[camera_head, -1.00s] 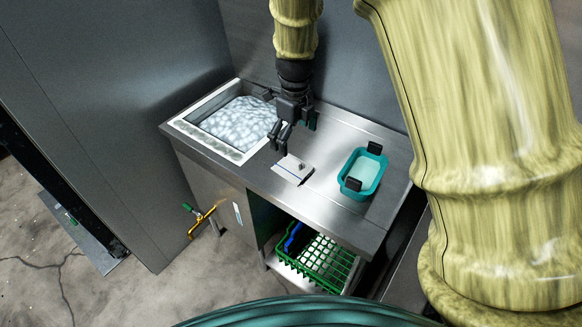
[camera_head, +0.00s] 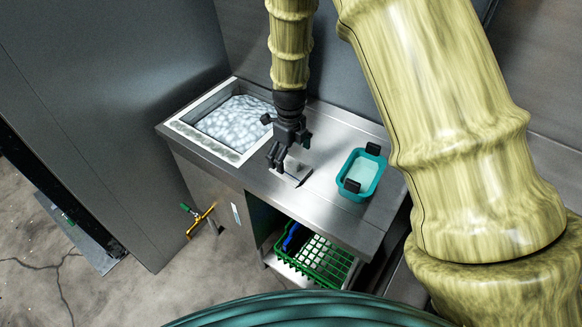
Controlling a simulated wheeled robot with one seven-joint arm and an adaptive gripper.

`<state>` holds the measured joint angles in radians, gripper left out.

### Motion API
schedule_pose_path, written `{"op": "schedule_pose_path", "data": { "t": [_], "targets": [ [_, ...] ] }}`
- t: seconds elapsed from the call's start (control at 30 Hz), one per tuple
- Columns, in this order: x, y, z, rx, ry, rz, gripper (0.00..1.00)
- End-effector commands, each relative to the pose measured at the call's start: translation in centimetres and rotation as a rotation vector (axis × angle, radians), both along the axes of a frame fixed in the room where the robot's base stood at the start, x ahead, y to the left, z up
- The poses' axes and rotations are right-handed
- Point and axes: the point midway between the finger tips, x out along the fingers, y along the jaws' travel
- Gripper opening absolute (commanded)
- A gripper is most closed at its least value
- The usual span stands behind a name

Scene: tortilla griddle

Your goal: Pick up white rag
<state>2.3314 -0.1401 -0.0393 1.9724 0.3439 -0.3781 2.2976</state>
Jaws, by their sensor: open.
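The teal tub (camera_head: 361,175) with dark handles stands to the right on the counter (camera_head: 330,215). A green rack (camera_head: 318,258) sits on the shelf below. The counter's front edge is clear.

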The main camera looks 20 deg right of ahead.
Motion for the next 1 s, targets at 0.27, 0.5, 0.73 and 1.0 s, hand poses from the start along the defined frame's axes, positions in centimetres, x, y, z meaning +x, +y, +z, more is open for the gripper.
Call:
{"op": "schedule_pose_path", "data": {
  "t": [0.27,0.5,0.73,1.0],
  "targets": [
    [-0.4,-0.2,-2.5,0.0,0.001,-0.001,1.0],
    [-0.4,-0.2,-3.8,0.001,-0.001,0.0,1.0],
    [-0.4,-0.2,-3.9,0.001,-0.001,0.0,1.0],
    [-0.4,-0.2,-3.9,0.001,-0.001,0.0,0.54]
  ]
}}
